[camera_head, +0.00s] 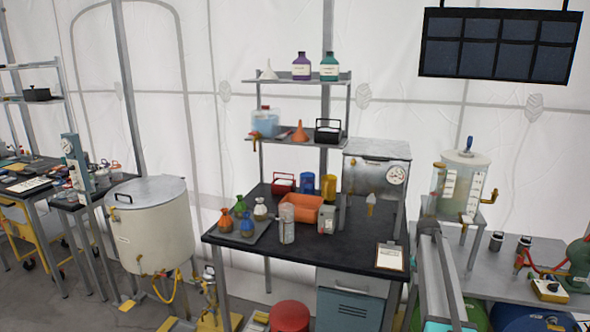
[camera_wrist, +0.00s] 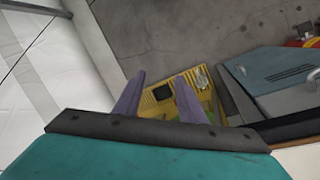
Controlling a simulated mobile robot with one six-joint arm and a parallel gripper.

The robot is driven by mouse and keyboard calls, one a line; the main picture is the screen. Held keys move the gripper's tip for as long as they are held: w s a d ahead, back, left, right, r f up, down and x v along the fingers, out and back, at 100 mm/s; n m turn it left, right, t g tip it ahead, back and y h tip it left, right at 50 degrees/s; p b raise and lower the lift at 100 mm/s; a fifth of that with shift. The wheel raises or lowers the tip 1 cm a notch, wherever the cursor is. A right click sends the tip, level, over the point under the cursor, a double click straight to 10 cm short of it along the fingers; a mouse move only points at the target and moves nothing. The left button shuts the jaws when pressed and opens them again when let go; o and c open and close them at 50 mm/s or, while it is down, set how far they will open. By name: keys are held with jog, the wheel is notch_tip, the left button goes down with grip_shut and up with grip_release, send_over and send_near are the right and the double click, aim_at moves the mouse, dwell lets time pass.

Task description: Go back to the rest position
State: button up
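My gripper (camera_wrist: 160,78) shows in the wrist view, with two purple-grey fingers spread apart. Nothing is between the fingers. Behind them, lower down, are the grey floor (camera_wrist: 185,35) and a yellow slatted platform (camera_wrist: 150,99). A blue-grey cabinet front (camera_wrist: 275,68) is to the right of the fingers. I cannot clearly make out the gripper in the head view.
In the head view, a black-topped table (camera_head: 340,244) holds flasks, an orange bin (camera_head: 300,208) and a clipboard (camera_head: 390,257). A large white tank (camera_head: 150,228) stands left of it. A shelf rack (camera_head: 300,81) rises behind. A dark panel (camera_head: 500,45) hangs at upper right.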

jog(key=s+a+f+n+g+b, duration=0.1)
jog(key=s+a+f, duration=0.5)
jog(key=f, duration=0.3)
jog(key=s+a+f+n+g, duration=0.1)
jog(key=s+a+f+n, duration=0.1)
jog(key=s+a+f, duration=0.55)
jog(key=s+a+f+n+b, duration=0.1)
jog(key=s+a+f, duration=0.35)
jog(key=f, duration=0.65)
jog(key=s+a+f+n, duration=0.2)
jog(key=s+a+f, duration=0.1)
jog(key=s, duration=0.5)
jog(key=s+a+f+n+y, duration=0.1)
jog(key=s+a+f, duration=0.3)
jog(key=s, duration=0.5)
jog(key=s+a+f+n, duration=0.3)
jog(key=s+f+n, duration=0.1)
jog(key=s, duration=0.5)
jog(key=shift+a+f+y+b, duration=0.2)
jog(key=shift+f+y+b, duration=0.15)
jog(key=shift+f, duration=0.1)
jog(key=shift+c, duration=0.7)
